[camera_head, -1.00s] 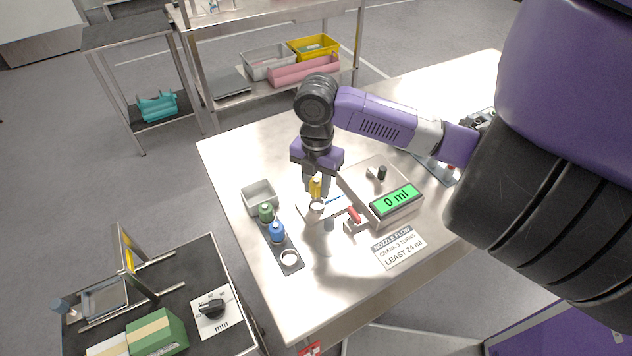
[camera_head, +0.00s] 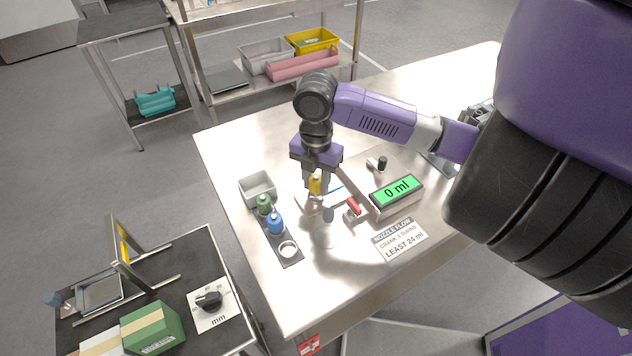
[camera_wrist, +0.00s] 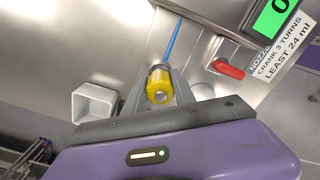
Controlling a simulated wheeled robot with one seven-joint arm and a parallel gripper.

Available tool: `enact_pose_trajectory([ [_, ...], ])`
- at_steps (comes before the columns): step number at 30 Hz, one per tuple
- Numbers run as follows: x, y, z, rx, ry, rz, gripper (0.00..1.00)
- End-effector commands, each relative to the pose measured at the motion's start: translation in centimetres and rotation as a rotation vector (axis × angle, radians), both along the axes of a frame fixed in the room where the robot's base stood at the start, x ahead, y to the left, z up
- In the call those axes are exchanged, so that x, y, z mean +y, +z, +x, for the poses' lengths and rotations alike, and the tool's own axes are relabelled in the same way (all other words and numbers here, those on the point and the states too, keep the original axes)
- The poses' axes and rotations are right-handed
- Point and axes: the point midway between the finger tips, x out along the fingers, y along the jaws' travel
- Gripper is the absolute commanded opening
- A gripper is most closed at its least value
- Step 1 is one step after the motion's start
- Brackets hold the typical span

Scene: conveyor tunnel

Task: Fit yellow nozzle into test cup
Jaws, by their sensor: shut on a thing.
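My gripper (camera_head: 315,186) is shut on the yellow nozzle (camera_head: 315,183) and holds it above the table, left of the meter box. In the wrist view the yellow nozzle (camera_wrist: 159,86) sits between my fingers, its round end facing the camera. A pale, cup-like piece (camera_wrist: 202,91) shows just right of my fingers in the wrist view, partly hidden by my gripper; I cannot tell surely if it is the test cup. Whether the nozzle touches anything below is hidden.
The meter box has a green display (camera_head: 396,190) reading 0 ml and a red crank handle (camera_head: 353,206). A green nozzle (camera_head: 264,205) and a blue nozzle (camera_head: 276,223) stand in a dark rack beside an empty white ring (camera_head: 288,249). A grey bin (camera_head: 257,187) stands behind them.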

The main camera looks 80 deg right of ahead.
Motion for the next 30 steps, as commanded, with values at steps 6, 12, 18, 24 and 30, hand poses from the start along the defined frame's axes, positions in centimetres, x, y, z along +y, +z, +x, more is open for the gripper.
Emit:
enact_pose_trajectory([
  [6,0.0,0.0,0.0,0.0,0.0,0.0,0.0],
  [12,0.0,-0.2,0.0,0.0,0.0,0.0,0.0],
  [18,0.0,-0.6,0.0,0.0,0.0,0.0,0.0],
  [24,0.0,-1.0,0.0,0.0,0.0,0.0,0.0],
  [30,0.0,-1.3,0.0,0.0,0.0,0.0,0.0],
])
